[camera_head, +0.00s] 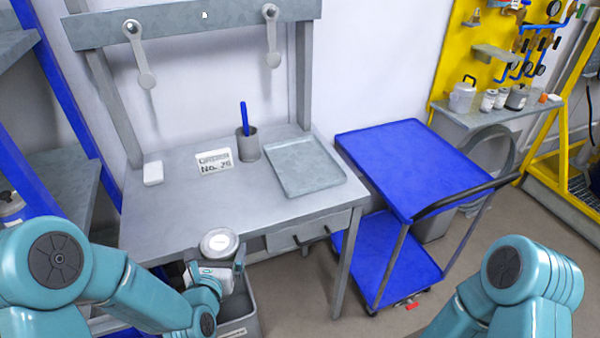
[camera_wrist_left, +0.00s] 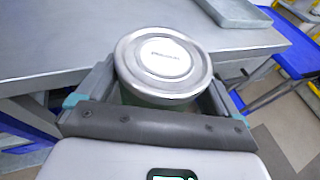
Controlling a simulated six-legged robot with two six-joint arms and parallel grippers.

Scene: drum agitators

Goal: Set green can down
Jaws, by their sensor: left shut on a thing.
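My left gripper (camera_head: 219,262) is shut on the green can, with a finger on each side of it in the left wrist view. The can (camera_head: 219,241) shows mainly its round silver lid with a white label, which also shows in the left wrist view (camera_wrist_left: 160,58). Only a little of its greenish side is visible below the lid. The can is upright, in front of the front edge of the grey workbench (camera_head: 190,215). My right arm enters at the bottom right, but its gripper is out of view.
On the bench are a shallow grey tray (camera_head: 304,190), a cup (camera_head: 248,150) with a blue stick, a sign (camera_head: 214,162) and a white block (camera_head: 153,173). The bench's front middle is clear. A blue cart (camera_head: 415,165) stands at right; a grey bin (camera_head: 240,325) is below the gripper.

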